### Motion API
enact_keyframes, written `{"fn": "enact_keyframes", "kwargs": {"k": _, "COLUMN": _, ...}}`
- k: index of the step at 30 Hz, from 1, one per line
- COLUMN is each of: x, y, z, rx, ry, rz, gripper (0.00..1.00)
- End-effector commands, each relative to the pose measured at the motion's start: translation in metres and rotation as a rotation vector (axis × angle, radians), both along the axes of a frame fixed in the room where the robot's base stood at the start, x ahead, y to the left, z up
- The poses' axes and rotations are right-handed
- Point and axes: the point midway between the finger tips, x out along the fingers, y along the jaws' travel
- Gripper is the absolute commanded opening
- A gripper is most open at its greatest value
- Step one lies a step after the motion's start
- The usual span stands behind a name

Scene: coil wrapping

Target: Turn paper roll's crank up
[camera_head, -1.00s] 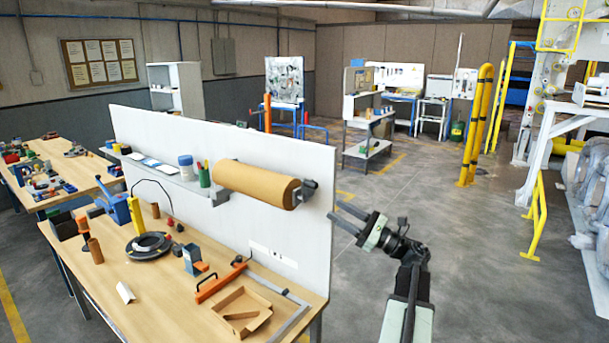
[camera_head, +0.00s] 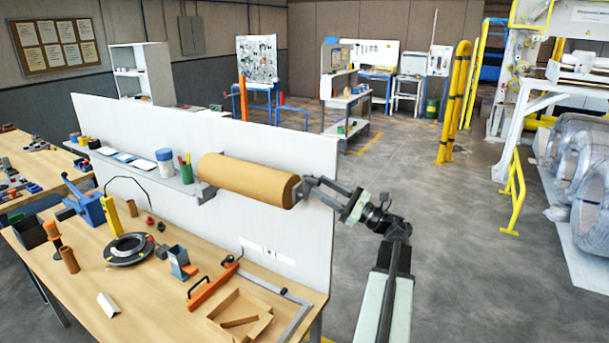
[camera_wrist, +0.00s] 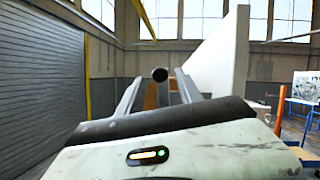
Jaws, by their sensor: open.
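The brown paper roll (camera_head: 245,180) is mounted level on the white upright panel, above the workbench. Its dark crank (camera_head: 298,192) is at the right end of the roll, largely covered by my gripper. My gripper (camera_head: 309,189) is open at that end, its two fingers pointing left toward the crank. In the wrist view, a dark round crank knob (camera_wrist: 160,74) shows between the two grey fingers of my gripper (camera_wrist: 157,84), with a gap on either side. A bit of the brown roll (camera_wrist: 150,98) shows behind it.
The white panel (camera_head: 285,235) stands close to my fingers. A shelf (camera_head: 180,182) on it holds a green pen cup and a jar. The workbench (camera_head: 150,290) below carries an orange-handled tool, a black coil and a cardboard tray. Open floor lies to the right.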

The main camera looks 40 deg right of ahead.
Motion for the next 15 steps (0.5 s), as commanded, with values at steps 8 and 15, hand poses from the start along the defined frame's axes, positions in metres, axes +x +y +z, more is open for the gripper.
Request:
{"fn": "enact_keyframes", "kwargs": {"k": 8, "x": 0.041, "y": 0.013, "z": 0.023, "rx": 0.001, "ry": 0.0, "rz": -0.005, "gripper": 0.42}}
{"fn": "enact_keyframes", "kwargs": {"k": 15, "x": 0.055, "y": 0.018, "z": 0.026, "rx": -0.001, "ry": 0.0, "rz": -0.009, "gripper": 0.42}}
